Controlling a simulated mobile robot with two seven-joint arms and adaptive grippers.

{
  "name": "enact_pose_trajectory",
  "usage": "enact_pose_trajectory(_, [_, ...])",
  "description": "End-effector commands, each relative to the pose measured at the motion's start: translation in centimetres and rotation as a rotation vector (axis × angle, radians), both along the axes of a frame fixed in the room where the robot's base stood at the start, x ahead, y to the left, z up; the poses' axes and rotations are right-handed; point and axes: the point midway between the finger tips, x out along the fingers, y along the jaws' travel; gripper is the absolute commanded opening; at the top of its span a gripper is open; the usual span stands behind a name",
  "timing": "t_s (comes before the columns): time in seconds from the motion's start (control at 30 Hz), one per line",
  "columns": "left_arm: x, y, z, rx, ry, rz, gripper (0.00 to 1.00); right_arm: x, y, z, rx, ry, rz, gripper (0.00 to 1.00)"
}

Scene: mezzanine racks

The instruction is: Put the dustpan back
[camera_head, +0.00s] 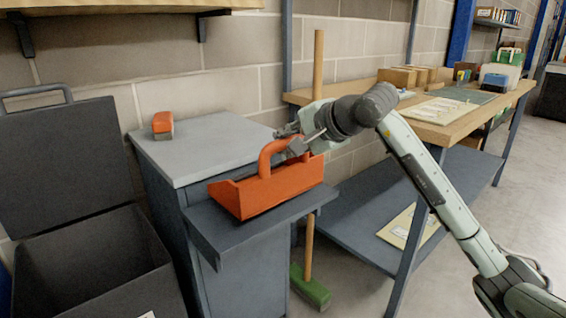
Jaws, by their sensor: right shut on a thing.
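An orange dustpan (275,190) with a thick arched handle is at a dark grey side shelf (225,234) on the front of a grey cabinet. It looks level and close to the shelf surface; I cannot tell if it touches. My right gripper (300,145) is shut on the dustpan's handle, reaching in from the right. The fingertips are partly hidden against the handle. My left gripper is not in view.
An orange and grey object (162,124) lies on the cabinet top (205,145). A broom with green head (311,288) stands behind the shelf. An open dark bin (90,255) is at left. A wooden workbench (450,130) with boxes runs along the right.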

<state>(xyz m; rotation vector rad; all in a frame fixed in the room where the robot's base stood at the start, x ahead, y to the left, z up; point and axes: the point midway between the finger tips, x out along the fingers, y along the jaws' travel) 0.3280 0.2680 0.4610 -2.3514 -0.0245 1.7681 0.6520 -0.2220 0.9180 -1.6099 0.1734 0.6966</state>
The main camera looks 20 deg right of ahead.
Motion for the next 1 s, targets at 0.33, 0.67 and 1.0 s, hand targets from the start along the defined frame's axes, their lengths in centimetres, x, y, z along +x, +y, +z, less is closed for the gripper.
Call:
enact_pose_trajectory(0.33, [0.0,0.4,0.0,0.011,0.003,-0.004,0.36,0.0,0.0,-3.8,0.001,-0.001,0.001,0.0])
enact_pose_trajectory(0.67, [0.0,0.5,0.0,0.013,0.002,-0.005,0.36,0.0,0.0,-3.9,0.0,0.002,0.001,0.36])
enact_pose_trajectory(1.0, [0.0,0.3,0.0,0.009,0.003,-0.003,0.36,-0.1,-0.1,-3.8,-0.001,0.001,0.001,0.39])
